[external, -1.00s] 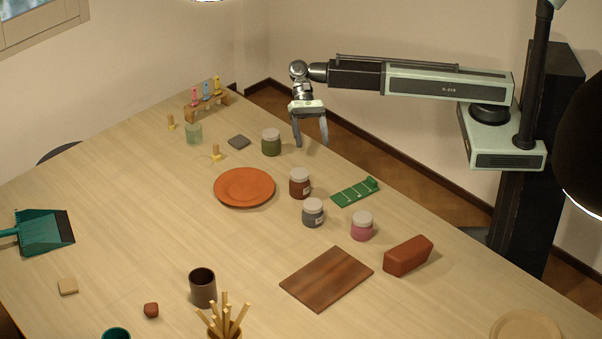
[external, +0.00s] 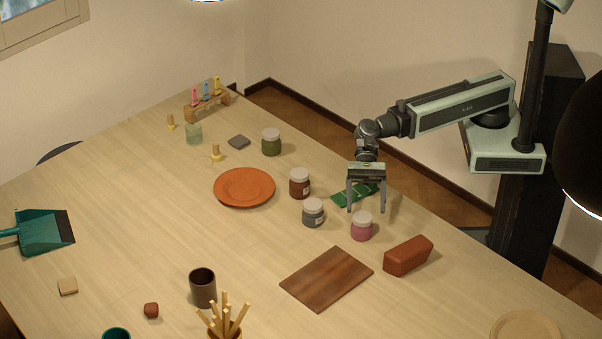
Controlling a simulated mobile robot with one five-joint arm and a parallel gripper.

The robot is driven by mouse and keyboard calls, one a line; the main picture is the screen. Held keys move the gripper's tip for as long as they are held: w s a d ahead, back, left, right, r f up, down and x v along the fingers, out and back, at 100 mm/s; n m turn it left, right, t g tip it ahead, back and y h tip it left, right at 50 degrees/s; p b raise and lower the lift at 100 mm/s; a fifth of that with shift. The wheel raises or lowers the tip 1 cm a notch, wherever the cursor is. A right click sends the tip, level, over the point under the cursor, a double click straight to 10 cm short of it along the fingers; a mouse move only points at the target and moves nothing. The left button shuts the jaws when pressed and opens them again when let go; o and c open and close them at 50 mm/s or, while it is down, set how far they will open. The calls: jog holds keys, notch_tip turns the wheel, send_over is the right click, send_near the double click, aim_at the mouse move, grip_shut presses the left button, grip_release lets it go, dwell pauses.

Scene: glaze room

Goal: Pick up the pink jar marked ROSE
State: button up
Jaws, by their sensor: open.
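The pink jar (external: 361,229) with a pale lid stands upright on the table, right of the grey jar (external: 313,214). Its marking is too small to read. My gripper (external: 366,210) is open and empty, pointing down, with its two fingers spread. In the picture the fingertips show just above and behind the pink jar's lid, one to each side. I cannot tell whether they touch it; the jar's body is not between the fingers.
A brown-red jar (external: 300,184) and a green jar (external: 271,143) stand farther back. A green card (external: 345,195) lies partly behind my gripper. A red-brown block (external: 408,256) and a wooden board (external: 327,279) lie in front. An orange plate (external: 244,187) is left.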

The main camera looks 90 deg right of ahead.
aim_at(362, 225)
jog(key=shift+b+x, duration=0.55)
jog(key=shift+x, duration=0.85)
jog(key=a+f+b, duration=0.1)
jog(key=a, duration=0.1)
jog(key=w+a+f+b, duration=0.1)
jog(key=shift+w+a+f, duration=0.1)
jog(key=shift+a+f, duration=0.3)
jog(key=shift+a, duration=0.3)
jog(key=shift+d+r, duration=0.1)
